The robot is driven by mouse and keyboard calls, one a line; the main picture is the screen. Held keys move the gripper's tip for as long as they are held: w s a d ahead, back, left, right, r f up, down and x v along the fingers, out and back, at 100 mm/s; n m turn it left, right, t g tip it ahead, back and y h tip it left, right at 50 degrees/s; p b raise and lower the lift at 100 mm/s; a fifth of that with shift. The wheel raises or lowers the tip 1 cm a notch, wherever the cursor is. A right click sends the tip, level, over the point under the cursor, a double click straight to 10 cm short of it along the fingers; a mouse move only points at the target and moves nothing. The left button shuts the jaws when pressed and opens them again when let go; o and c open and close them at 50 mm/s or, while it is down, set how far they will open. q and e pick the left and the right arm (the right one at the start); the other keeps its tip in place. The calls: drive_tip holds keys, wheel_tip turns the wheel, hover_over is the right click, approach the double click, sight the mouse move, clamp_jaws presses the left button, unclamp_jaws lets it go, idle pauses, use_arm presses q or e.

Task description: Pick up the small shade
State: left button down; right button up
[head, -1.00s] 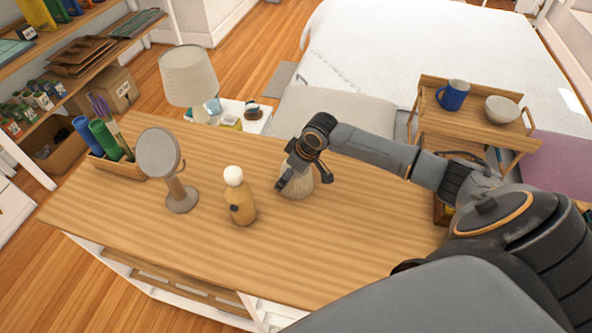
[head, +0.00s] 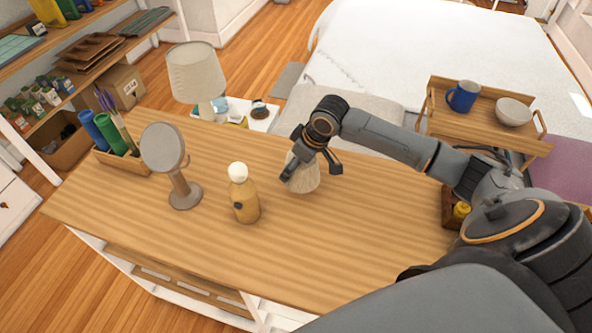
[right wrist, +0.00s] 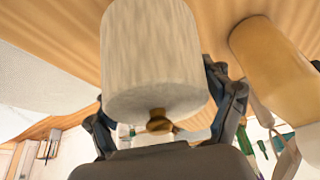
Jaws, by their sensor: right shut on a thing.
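The small shade (head: 304,180) is a pale, ribbed, cone-like piece over the wooden table, right of the bottle. My right gripper (head: 311,168) reaches it from above and is shut on it, with a finger on each side. In the right wrist view the shade (right wrist: 155,55) fills the middle between the fingers of the gripper (right wrist: 165,98), with a small brass-coloured fitting at its near end. I cannot tell whether its lower rim touches the table. My left gripper is not in view.
The wooden table (head: 350,230) also holds a bottle with a white round top (head: 244,200), a round mirror on a stand (head: 165,150) and a pen holder (head: 122,160). A lamp (head: 197,75) stands behind. A tray stand (head: 470,125) with a mug and bowl is right. The table's front is clear.

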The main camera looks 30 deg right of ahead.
drive_tip(key=r, duration=0.1)
drive_tip(key=s+a+r, duration=0.2)
drive_tip(key=shift+s+r+b, duration=0.25)
drive_tip(key=shift+r+b, duration=0.1)
drive_tip(key=shift+r, duration=0.05)
drive_tip(key=s+a+r+b, duration=0.1)
drive_tip(key=s+a+r, duration=0.3)
drive_tip(key=s, duration=0.3)
drive_tip(key=shift+s+a+r+b, duration=0.3)
drive_tip(key=shift+s+a, duration=0.05)
drive_tip(key=shift+a, duration=0.45)
drive_tip(key=shift+w+a, duration=0.1)
